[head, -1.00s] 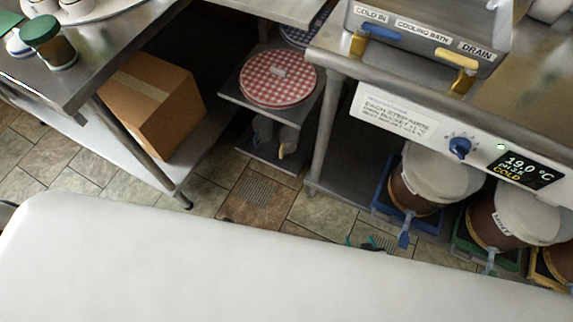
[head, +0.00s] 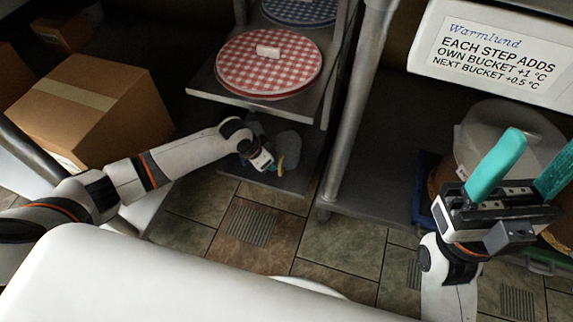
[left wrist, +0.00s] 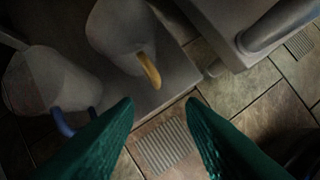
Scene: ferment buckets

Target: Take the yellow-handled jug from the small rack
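The yellow-handled jug (left wrist: 120,28) is grey and stands on the low shelf of the small rack (left wrist: 178,75). Its yellow handle (left wrist: 150,70) faces my left gripper in the left wrist view. In the head view the jug (head: 286,148) is partly visible beyond my left gripper (head: 268,167). In the left wrist view the green fingers of my left gripper (left wrist: 161,104) are apart with nothing between them, short of the handle. A second grey jug (left wrist: 50,80) with a blue handle (left wrist: 64,123) stands to the left. My right gripper (head: 525,165) is open and empty at the right.
A red-checked round lid (head: 268,75) lies on the rack shelf above the jugs. A cardboard box (head: 90,105) is to the left. A metal table leg (head: 352,120) stands right of the rack. A bucket (head: 505,135) is behind my right gripper. Tiled floor (head: 300,240) is open in front.

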